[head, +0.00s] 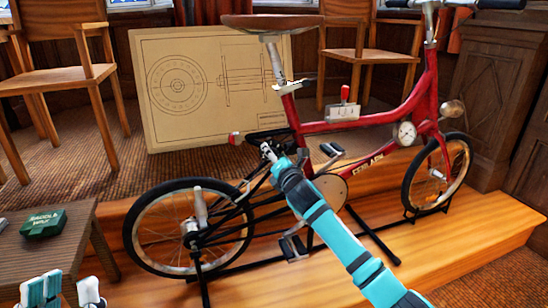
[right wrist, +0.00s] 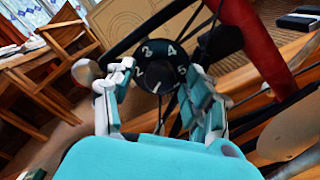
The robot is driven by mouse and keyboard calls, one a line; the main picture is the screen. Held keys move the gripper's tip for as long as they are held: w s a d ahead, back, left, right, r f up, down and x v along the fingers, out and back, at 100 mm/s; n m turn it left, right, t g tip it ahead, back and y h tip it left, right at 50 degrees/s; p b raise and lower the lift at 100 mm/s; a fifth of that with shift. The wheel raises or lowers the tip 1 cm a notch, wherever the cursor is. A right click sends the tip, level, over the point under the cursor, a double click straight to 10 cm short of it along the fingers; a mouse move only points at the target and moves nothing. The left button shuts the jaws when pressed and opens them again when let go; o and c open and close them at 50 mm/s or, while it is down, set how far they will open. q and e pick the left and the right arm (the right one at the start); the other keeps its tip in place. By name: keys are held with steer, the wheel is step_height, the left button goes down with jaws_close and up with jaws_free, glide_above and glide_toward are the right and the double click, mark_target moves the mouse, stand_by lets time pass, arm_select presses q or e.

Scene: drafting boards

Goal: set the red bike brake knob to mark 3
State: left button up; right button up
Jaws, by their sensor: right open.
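The red bike (head: 390,108) stands on the wooden step. In the right wrist view, a round black knob (right wrist: 160,68) shows white marks 2, 3, 4 and 5. A white stroke sits low on its face; I cannot tell whether it is a pointer or a 1. My right gripper (right wrist: 163,92) is open, with one finger to each side of the knob; contact is unclear. In the head view, this gripper (head: 268,152) reaches the bike's rear frame below the saddle, mostly hidden by its arm. My left gripper (head: 68,290) is open and empty at the lower left.
A dark table (head: 62,258) at the left bears a green box (head: 44,224). Chairs (head: 60,50) and a drawing board (head: 210,80) stand behind. The stand legs (head: 375,238) spread over the step.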

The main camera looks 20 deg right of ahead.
jaws_close()
